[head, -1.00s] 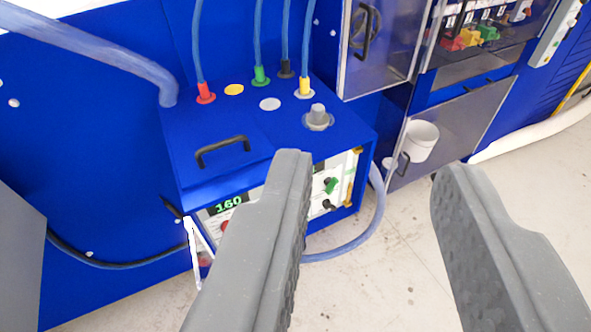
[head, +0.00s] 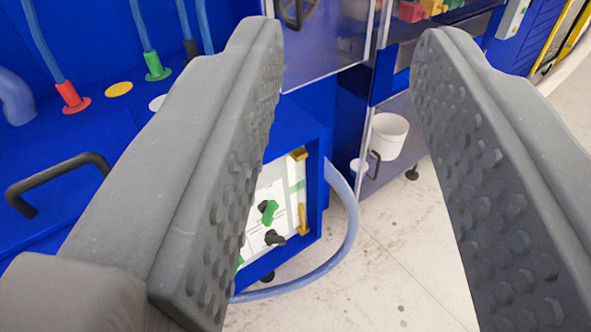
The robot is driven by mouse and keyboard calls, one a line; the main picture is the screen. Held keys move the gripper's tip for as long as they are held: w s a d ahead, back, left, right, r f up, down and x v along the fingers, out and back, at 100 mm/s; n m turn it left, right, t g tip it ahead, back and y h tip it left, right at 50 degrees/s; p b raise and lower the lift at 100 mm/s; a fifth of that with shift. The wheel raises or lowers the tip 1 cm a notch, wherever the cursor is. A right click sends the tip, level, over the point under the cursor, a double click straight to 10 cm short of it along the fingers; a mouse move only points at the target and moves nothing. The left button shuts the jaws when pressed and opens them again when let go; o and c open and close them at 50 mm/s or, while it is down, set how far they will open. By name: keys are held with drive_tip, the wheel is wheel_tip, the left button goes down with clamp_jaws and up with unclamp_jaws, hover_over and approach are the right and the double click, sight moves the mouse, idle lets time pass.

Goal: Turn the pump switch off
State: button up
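A blue pump box (head: 300,124) stands at the left, partly behind the left finger of my gripper (head: 348,35). On its white front panel (head: 290,195) I see a green switch (head: 269,210) and a black knob (head: 274,238) below it. I cannot tell which of these is the pump switch, nor its setting. My gripper is open and empty, its fingers wide apart. The left finger passes in front of the box and hides the rest of the panel, including the display. The switches show between the fingers, close to the left one, apparently farther away than the fingertips.
A light blue hose (head: 345,240) loops out from the box's right side. A white cup (head: 388,134) is at a clear panel behind. A black handle (head: 55,185) and hoses with red (head: 70,97) and green (head: 155,66) fittings rise from the box top. Pale floor (head: 400,270) is open between the fingers.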

drive_tip(key=w+d+f+y+b, duration=0.1)
drive_tip(key=w+f, duration=0.2)
drive_tip(key=f, duration=0.2)
drive_tip(key=w+f+b, duration=0.1)
drive_tip(key=w+f, duration=0.2)
drive_tip(key=f, duration=0.2)
drive_tip(key=t+y+b, duration=0.2)
drive_tip(key=y+b, duration=0.7)
drive_tip(key=y, duration=0.1)
approach(273, 220)
drive_tip(key=shift+h, duration=0.3)
drive_tip(key=b+x, duration=0.3)
drive_tip(key=x, duration=0.6)
drive_tip(key=shift+s+a, duration=0.15)
drive_tip(key=shift+c, duration=0.3)
